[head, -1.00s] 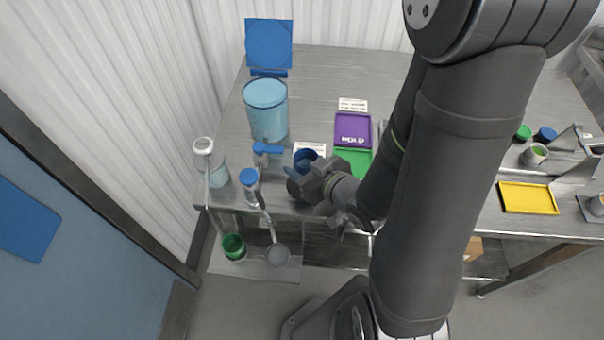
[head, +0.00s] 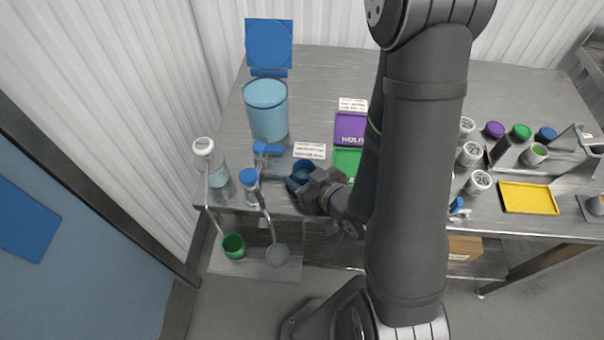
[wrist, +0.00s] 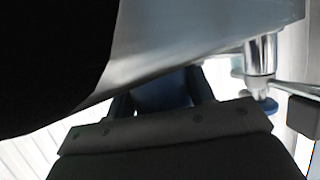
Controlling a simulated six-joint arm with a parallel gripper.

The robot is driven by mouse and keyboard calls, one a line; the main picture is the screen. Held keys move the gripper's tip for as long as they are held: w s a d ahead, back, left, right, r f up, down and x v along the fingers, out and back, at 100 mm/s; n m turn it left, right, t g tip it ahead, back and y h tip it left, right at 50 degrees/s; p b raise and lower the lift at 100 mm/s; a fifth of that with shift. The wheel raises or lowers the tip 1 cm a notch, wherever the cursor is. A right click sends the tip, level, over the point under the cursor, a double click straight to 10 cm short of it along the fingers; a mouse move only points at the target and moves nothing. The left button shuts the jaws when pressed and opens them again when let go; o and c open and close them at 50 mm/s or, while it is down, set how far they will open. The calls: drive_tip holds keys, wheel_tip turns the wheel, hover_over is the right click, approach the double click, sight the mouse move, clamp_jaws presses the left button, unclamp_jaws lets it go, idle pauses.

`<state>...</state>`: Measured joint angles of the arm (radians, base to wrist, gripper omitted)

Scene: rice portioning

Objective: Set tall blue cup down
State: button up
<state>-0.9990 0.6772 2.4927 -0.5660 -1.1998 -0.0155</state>
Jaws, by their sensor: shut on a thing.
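The tall blue cup (head: 302,169) is near the table's front edge, left of the green tray, its open rim facing up toward the head camera. My gripper (head: 303,183) is shut on it from the front right and hides its lower part. In the wrist view a dark blue patch, likely the cup (wrist: 162,93), shows between my gripper's fingers (wrist: 160,104). I cannot tell whether the cup's base touches the table (head: 330,75).
Blue-capped taps (head: 250,178) stand close left of the cup, with a light blue tank (head: 267,112) behind. A white label (head: 310,151) lies behind the cup. Green (head: 346,161) and purple (head: 350,128) trays lie right. A green cup (head: 233,246) sits lower left.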

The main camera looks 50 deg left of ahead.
drive_tip(key=shift+f, duration=0.15)
drive_tip(key=o, duration=1)
drive_tip(key=shift+o, duration=0.2)
drive_tip(key=shift+d+r, duration=0.2)
drive_tip(key=shift+r, duration=0.05)
drive_tip(key=shift+v, duration=1.8)
